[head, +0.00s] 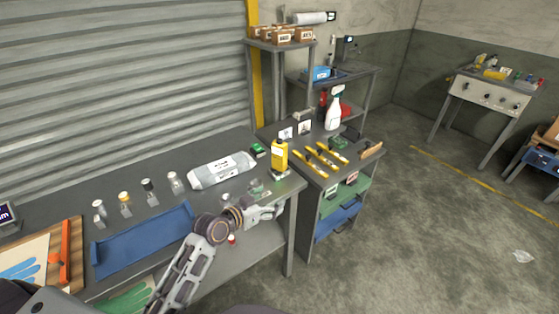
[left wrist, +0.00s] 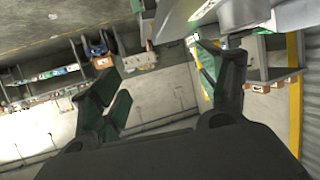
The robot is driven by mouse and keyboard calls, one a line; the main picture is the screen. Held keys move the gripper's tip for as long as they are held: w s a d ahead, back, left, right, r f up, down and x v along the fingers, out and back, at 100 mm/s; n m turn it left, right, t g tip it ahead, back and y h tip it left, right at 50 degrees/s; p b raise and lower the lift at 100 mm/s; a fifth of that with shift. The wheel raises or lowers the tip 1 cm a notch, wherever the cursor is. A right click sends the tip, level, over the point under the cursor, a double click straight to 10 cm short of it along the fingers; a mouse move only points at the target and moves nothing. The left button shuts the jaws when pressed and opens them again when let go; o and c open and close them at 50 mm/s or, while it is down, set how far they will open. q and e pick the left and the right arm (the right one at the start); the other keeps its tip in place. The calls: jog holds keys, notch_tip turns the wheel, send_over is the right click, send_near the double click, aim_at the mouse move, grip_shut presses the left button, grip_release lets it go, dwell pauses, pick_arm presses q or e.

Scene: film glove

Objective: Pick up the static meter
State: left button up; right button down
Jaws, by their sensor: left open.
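My left gripper (head: 272,211) is over the front right part of the grey workbench (head: 150,165), near its edge. It is open, with empty space between its dark fingers in the left wrist view (left wrist: 165,85). A small green and dark box (head: 258,150) lies just left of that. I cannot tell for sure which of these is the static meter. The gripper touches neither. My right gripper is not in view.
A white-grey wrapped pack (head: 222,170), several small bottles (head: 124,203) and a blue tray (head: 145,240) are on the bench. A translucent item (head: 256,189) lies close behind the gripper. A cart (head: 330,165) with yellow-handled tools and a spray bottle (head: 333,112) adjoins on the right.

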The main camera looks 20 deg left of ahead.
aim_at(277, 150)
pick_arm(q)
jog(key=w+a+r+n+t+y, duration=0.1)
jog(key=w+a+r+t, duration=0.3)
jog(key=w+a+r, duration=0.1)
notch_tip(277, 150, up, 2)
jog(key=shift+w+a+r+n+t, duration=0.1)
jog(key=shift+w+a+n+t, duration=0.2)
jog(key=shift+w, duration=0.5)
jog(key=shift+d, duration=0.1)
jog(key=shift+p+x, duration=0.6)
jog(key=shift+x, duration=3.75)
jog(key=shift+p+x, duration=0.4)
jog(key=shift+x, duration=2.2)
